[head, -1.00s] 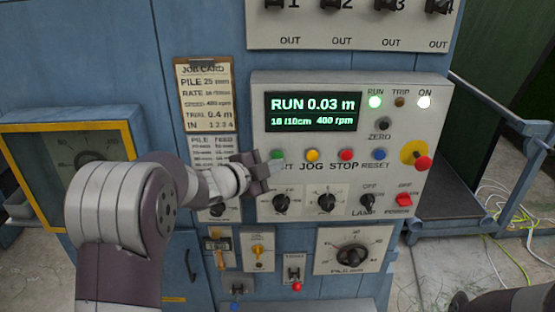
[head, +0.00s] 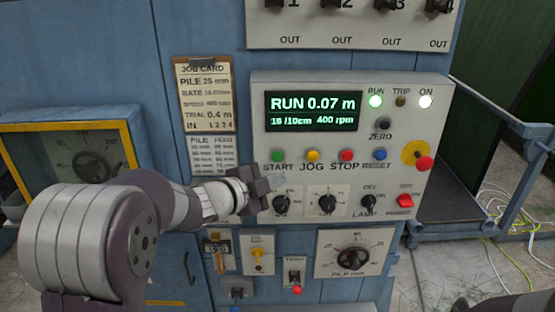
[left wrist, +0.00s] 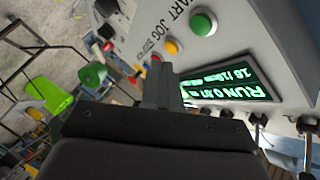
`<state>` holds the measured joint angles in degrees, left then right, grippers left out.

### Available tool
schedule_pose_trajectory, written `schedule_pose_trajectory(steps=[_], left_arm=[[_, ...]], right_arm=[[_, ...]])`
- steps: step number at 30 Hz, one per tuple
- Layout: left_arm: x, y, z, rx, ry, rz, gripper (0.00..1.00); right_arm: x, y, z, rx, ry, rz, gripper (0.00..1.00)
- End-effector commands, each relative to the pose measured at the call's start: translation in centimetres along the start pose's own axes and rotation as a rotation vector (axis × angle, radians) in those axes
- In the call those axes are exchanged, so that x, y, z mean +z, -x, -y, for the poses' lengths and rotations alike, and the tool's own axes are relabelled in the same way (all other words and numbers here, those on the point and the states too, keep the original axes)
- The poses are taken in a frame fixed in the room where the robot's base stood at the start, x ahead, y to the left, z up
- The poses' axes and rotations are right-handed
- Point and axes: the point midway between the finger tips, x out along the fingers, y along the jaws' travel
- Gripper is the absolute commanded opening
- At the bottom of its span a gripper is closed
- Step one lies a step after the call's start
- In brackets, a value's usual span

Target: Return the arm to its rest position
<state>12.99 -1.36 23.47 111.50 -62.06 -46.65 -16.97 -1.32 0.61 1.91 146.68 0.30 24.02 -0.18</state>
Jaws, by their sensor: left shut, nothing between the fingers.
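My left arm comes in from the left in the head view. Its gripper (head: 277,182) is shut and empty, just below the green START button (head: 278,155) and in front of the panel's lower left part. It looks apart from the button. The control panel (head: 440,110) has a lit display (head: 313,110) reading RUN 0.07 m, 400 rpm.
The yellow JOG (head: 312,155), red STOP (head: 347,155) and blue RESET (head: 380,154) buttons sit in a row. Knobs (head: 327,203) and small switches (head: 258,254) lie below. A job card (head: 205,95) hangs left of the panel. A yellow-framed gauge (head: 95,165) is at left.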

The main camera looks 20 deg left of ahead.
Motion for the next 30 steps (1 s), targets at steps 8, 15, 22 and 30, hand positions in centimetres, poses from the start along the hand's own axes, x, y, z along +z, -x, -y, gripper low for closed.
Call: schedule_pose_trajectory(steps=[8, 15, 22, 30], left_arm=[[0.0, 0.0, 0.0, 0.000, 0.000, 0.000, 0.00], [0.1, 0.0, 0.0, 0.002, 0.007, 0.006, 0.00], [10.7, 4.3, -6.8, 0.013, 0.506, 0.592, 0.00], [10.6, 14.9, -27.3, 0.227, 1.197, 1.263, 0.00]], right_arm=[[0.0, 0.0, 0.0, 0.000, 0.000, 0.000, 0.68], [0.0, 0.0, 0.0, 0.000, 0.000, 0.000, 0.68], [0.1, -1.2, 0.0, 0.000, 0.000, -0.001, 0.68], [0.7, -6.2, 0.0, 0.000, 0.000, 0.000, 0.68]])
